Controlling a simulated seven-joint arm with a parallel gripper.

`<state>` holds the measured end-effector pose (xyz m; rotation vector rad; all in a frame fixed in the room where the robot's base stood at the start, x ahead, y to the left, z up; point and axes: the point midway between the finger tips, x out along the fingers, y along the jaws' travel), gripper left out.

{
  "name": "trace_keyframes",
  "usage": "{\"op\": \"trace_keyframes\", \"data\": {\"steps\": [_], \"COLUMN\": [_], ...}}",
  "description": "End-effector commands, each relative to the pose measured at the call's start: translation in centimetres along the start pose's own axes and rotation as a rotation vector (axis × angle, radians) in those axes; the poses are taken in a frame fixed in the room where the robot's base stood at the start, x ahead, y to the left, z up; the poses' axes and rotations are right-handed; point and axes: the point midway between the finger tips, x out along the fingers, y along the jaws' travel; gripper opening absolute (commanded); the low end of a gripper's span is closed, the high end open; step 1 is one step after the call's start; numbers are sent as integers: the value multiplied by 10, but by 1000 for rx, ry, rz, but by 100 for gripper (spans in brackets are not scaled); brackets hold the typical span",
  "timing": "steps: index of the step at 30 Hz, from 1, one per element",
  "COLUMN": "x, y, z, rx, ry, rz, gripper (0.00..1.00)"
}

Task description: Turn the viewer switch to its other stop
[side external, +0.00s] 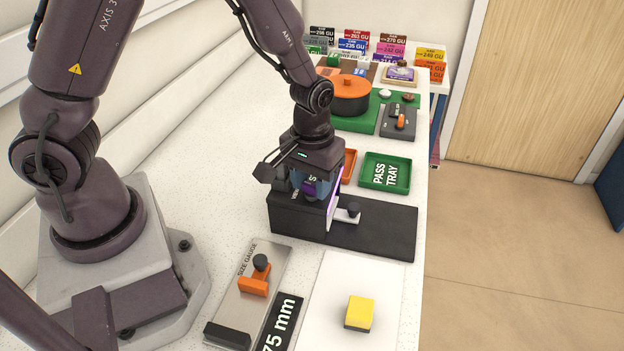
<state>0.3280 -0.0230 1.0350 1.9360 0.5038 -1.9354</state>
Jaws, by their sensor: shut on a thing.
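The viewer is a black box (292,220) on a long black base plate (388,232), near the middle of the counter in the side external view. A purple glow shows on its right face. A small white piece with a dark knob (352,210) sits at its right side. My gripper (316,190) points down at the top of the viewer and is shut on a part there, which I take to be the viewer switch. The fingers and my wrist hide most of the switch, so I cannot tell which stop it is at.
A steel size gauge (232,310) with an orange slider and a yellow-topped block (359,313) on a white sheet lie in front. Behind are a green pass tray (398,163), an orange tray (349,163), an orange-lidded pot (351,92) and a grey switch panel (394,131).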

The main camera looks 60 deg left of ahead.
Motion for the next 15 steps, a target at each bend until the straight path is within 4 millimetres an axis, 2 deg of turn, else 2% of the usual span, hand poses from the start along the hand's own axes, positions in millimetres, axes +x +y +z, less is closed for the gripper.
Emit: {"op": "trace_keyframes", "data": {"steps": [6,15], "x": [0,0], "y": [0,0], "z": [1,1], "rx": [-149,-267], "ry": [-3,-3], "rz": [-1,-1], "gripper": [15,15]}}
